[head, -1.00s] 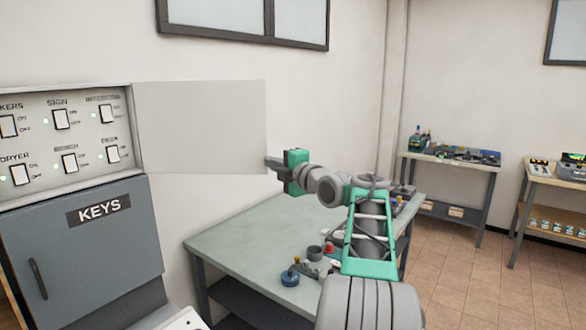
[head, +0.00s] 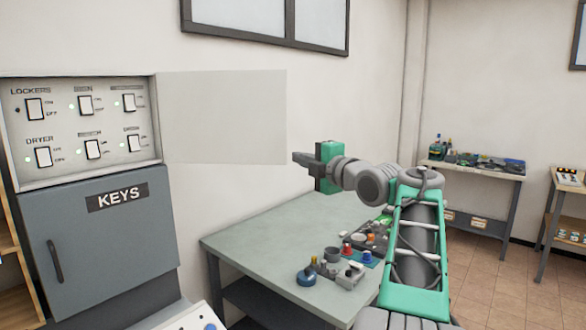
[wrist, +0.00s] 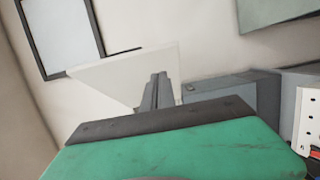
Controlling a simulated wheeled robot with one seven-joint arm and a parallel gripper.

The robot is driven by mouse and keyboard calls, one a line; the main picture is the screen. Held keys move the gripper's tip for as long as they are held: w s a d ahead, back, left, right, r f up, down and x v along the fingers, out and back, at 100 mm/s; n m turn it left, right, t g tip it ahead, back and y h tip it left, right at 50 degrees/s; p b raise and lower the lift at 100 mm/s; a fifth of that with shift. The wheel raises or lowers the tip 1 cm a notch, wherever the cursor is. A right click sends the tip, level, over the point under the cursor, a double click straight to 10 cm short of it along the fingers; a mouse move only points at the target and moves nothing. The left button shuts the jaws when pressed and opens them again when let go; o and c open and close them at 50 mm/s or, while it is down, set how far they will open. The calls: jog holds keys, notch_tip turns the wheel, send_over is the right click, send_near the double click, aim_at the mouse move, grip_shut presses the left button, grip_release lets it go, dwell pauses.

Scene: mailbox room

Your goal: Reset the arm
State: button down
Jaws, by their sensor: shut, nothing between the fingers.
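My gripper (head: 300,158) is at the end of my grey and green arm, at the middle of the head view. It points left, in the air above the back of the grey-green table (head: 250,248). Its fingers are together with nothing between them; they also show in the wrist view (wrist: 157,80). The open panel door (head: 225,115) stands just left of the fingertips in the head view. In the wrist view the pale door (wrist: 110,75) shows behind the fingers. I cannot tell whether they touch.
A switch panel (head: 85,110) with several rocker switches is at left, above a grey KEYS cabinet (head: 95,240). Small parts, including a blue knob (head: 306,277), lie on the table. A workbench (head: 480,172) stands at the back right. Tiled floor (head: 490,290) shows at lower right.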

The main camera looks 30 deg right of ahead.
jog(key=s, duration=0.5)
jog(key=s+d+f+m+g+h, duration=0.25)
jog(key=d+f+m+g, duration=0.2)
jog(key=f+m, duration=0.5)
jog(key=s+d+f+m+g+h, duration=0.25)
jog(key=d+f+m, duration=0.45)
jog(key=f, duration=0.4)
jog(key=s+a+f+m+g+y, duration=0.15)
jog(key=s+f+m+g, duration=0.25)
jog(key=s+f+m, duration=0.6)
jog(key=s+a+f+g+y+p, duration=0.1)
jog(key=s+a+f+g, duration=0.3)
jog(key=a, duration=0.5)
jog(key=s+a+f+g+y+p, duration=0.1)
jog(key=s+a+f, duration=0.2)
jog(key=a+f, duration=0.55)
jog(key=w+a+r+n+p, duration=0.1)
jog(key=a+r+n, duration=0.1)
jog(key=a, duration=0.6)
jog(key=w+a+r+n+p, duration=0.1)
jog(key=a+r+n, duration=0.2)
jog(key=a, duration=0.4)
jog(key=w+a+r+n+t+y+p, duration=0.1)
jog(key=a+r+n, duration=0.1)
jog(key=a, duration=0.6)
jog(key=shift+w+a+r+n+p, duration=0.25)
jog(key=shift+a+r+n+p, duration=0.1)
jog(key=shift+n, duration=0.4)
